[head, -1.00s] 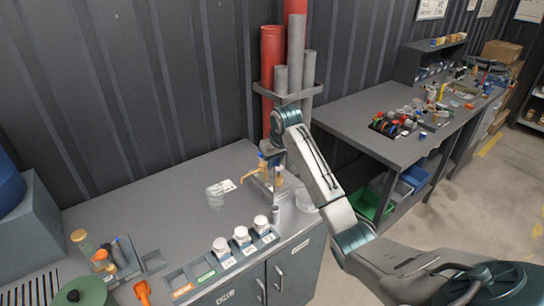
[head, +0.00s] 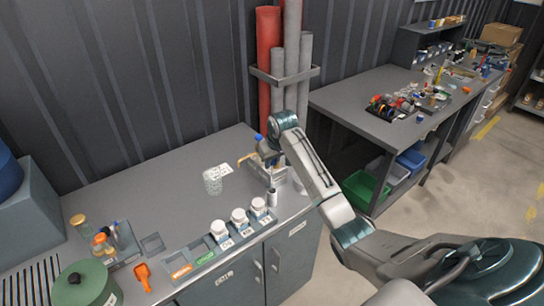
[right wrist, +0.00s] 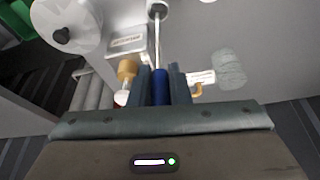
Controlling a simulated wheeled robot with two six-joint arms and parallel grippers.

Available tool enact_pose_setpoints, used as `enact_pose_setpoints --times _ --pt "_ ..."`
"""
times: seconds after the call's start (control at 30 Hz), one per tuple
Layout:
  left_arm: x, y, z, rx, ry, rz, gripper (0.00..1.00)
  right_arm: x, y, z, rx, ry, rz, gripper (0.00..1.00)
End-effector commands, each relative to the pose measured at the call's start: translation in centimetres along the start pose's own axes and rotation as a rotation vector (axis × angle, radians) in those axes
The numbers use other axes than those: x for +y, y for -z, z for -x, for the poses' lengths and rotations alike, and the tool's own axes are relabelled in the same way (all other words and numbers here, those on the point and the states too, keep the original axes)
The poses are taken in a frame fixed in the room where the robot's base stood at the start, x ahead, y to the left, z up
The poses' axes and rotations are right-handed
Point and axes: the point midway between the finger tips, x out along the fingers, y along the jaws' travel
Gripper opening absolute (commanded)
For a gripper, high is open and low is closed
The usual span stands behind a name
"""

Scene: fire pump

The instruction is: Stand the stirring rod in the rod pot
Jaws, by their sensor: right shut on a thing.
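My right gripper (right wrist: 160,76) is shut on the blue handle of the stirring rod (right wrist: 160,88). In the head view, the right gripper (head: 267,155) is over the back right part of the counter, with the blue handle top (head: 259,137) showing above it. In the right wrist view, the thin pale shaft runs from the handle toward a small grey round pot (right wrist: 157,9). This looks like the rod pot (head: 272,198), a small grey cylinder below the gripper in the head view. I cannot tell whether the tip is inside it. My left gripper is out of view.
A clear beaker (head: 212,182) stands left of the gripper by a white card (head: 219,169). A labelled grey box (right wrist: 128,40) is close beside the rod. White-lidded jars (head: 239,217) sit in a front rack. The counter's left middle (head: 150,200) is bare.

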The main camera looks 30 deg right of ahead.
Motion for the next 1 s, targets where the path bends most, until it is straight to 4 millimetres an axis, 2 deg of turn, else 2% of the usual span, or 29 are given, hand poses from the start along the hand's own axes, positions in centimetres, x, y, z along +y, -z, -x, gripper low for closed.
enact_pose_setpoints --times 0.5,1.0 --pt "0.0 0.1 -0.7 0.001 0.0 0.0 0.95 0.0 -1.3 -3.8 -0.001 0.0 0.001 0.0" --pt "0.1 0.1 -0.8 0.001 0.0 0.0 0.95 0.0 -1.5 -4.6 0.0 0.0 0.001 0.0"
